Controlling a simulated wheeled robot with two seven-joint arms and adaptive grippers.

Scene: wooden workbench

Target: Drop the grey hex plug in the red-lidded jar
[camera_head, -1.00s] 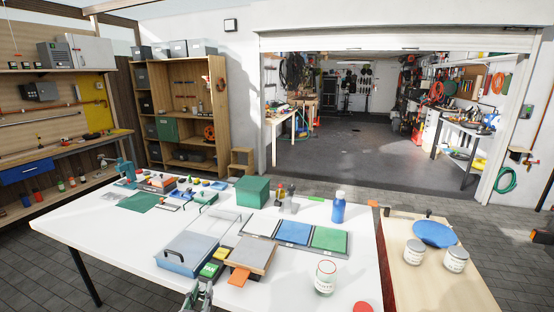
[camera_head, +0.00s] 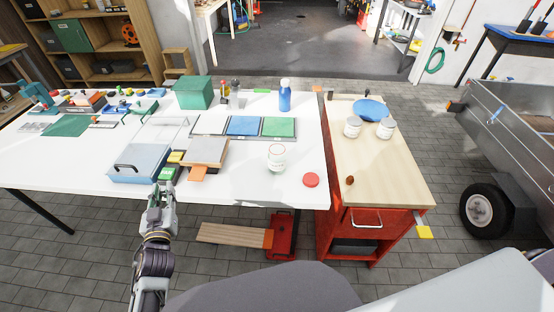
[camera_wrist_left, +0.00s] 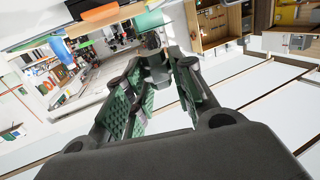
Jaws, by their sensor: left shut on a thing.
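The glass jar (camera_head: 276,160) stands upright and open near the front right of the white table. Its red lid (camera_head: 311,180) lies flat on the table to the right of it. My left gripper (camera_head: 163,190) is at the table's front edge, left of the jar and well apart from it. In the left wrist view the gripper (camera_wrist_left: 157,70) is shut on a small grey piece (camera_wrist_left: 154,60), taken as the grey hex plug; its shape is mostly hidden by the fingers. My right gripper is not in view.
A blue bottle (camera_head: 285,97) stands behind the jar. Two closed jars (camera_head: 352,127) (camera_head: 386,128) stand on the wooden-topped red cabinet (camera_head: 390,170). The table is clear around the open jar.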

